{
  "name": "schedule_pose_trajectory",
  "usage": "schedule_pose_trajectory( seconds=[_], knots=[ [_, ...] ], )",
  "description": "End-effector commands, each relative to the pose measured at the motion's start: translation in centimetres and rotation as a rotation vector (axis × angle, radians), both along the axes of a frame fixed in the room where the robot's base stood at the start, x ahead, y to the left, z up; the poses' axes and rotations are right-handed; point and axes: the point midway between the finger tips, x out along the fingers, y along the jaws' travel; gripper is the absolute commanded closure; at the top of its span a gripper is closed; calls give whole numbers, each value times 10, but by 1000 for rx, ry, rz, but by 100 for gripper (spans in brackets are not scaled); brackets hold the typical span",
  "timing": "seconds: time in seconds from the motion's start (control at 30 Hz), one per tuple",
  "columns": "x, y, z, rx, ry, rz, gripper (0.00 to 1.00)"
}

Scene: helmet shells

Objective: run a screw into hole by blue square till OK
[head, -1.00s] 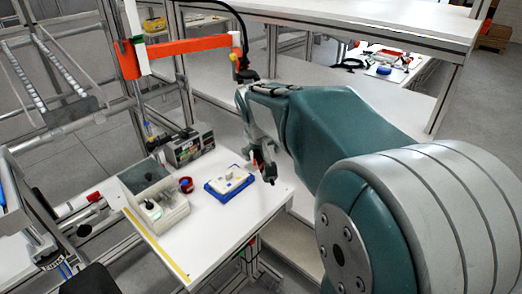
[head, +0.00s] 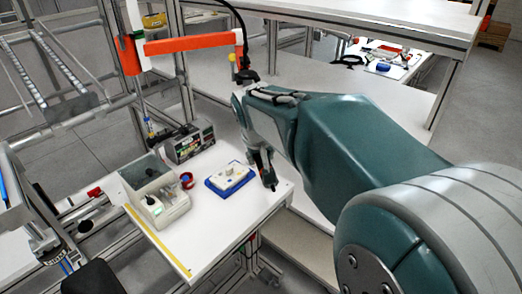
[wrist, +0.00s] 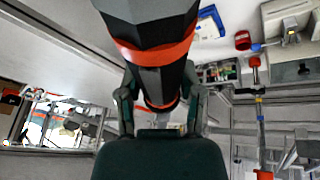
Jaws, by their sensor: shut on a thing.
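My gripper (wrist: 160,98) is shut on a dark, thick screwdriver tool (wrist: 150,40) with orange bands, which fills the upper middle of the wrist view. In the head view my gripper (head: 262,160) holds the tool upright at the table's right side, just right of the work plate. A white block (head: 231,173) sits on a blue base plate (head: 212,184); the plate's corner also shows in the wrist view (wrist: 212,20). The block's holes and coloured marks are too small to tell. The tool's tip and any screw on it cannot be made out.
On the white table (head: 215,228), a grey-white box unit (head: 172,206) stands left of the plate, with a small red cup (head: 187,180) between. A grey control box (head: 190,143) stands behind. An orange beam (head: 190,45) hangs above. The table's front is clear.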

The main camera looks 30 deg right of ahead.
Motion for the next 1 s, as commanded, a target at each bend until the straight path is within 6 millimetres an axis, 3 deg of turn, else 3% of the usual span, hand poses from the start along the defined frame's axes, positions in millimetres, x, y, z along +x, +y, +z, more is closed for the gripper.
schedule_pose_trajectory(
  seconds=[0.5,0.83,1.0],
  knots=[
    [-34,20,0,-1,2,0,100],
    [-35,20,-1,0,3,6,100],
    [-35,20,-1,1,2,103,100]
  ],
)
